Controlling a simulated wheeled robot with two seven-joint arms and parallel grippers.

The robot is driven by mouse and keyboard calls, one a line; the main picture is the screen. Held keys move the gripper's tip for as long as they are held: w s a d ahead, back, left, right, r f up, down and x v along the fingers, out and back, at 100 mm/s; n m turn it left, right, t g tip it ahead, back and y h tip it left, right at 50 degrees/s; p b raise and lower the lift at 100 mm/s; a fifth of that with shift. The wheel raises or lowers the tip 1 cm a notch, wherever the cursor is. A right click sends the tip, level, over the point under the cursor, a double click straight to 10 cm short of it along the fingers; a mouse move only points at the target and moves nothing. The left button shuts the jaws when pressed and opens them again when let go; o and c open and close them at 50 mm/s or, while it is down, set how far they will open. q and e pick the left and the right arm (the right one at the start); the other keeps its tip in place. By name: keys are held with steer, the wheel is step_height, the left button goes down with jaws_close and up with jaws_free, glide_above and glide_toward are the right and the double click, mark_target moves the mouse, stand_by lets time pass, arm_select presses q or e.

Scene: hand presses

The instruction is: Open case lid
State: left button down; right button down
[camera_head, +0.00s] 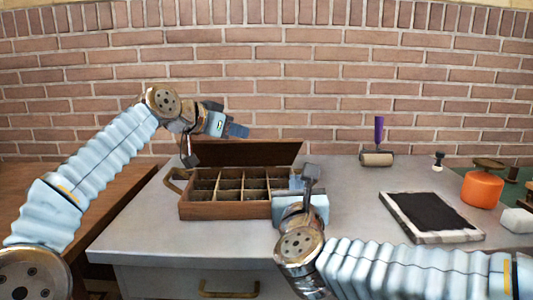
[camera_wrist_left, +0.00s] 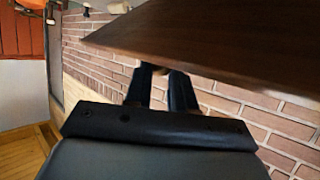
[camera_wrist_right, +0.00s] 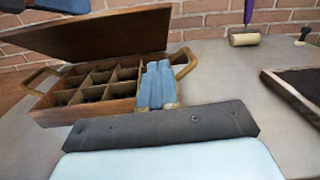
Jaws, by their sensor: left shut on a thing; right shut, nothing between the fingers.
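The wooden case (camera_head: 225,211) sits on the grey table, its divided compartments showing. Its lid (camera_head: 262,153) is raised and stands tilted up at the back of the case. My left gripper (camera_head: 238,131) is at the lid's upper left and is shut on the lid's edge. In the left wrist view the dark lid (camera_wrist_left: 225,45) covers the fingertips (camera_wrist_left: 165,75). My right gripper (camera_head: 296,182) is shut and empty at the case's right end. In the right wrist view its fingers (camera_wrist_right: 158,84) are beside the case (camera_wrist_right: 82,110) and hide part of that end; contact cannot be told.
The case has side handles (camera_head: 172,183). To the right on the table are a purple-handled roller (camera_head: 377,158), a dark framed slab (camera_head: 433,213) and an orange round thing (camera_head: 481,190). A brick wall stands behind. The table's front left is clear.

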arm_select(q)
steer(key=shift+d+f, duration=0.1)
arm_select(e)
steer(key=s+a+y, duration=0.1)
steer(key=s+a, duration=0.3)
steer(key=a, duration=0.1)
glide_toward(265, 144)
steer(key=w+f, duration=0.3)
steer(key=w+r, duration=0.2)
steer(key=shift+w+t, duration=0.3)
steer(key=shift+t, duration=0.1)
steer(key=shift+w+r, duration=0.25)
steer(key=shift+r, duration=0.1)
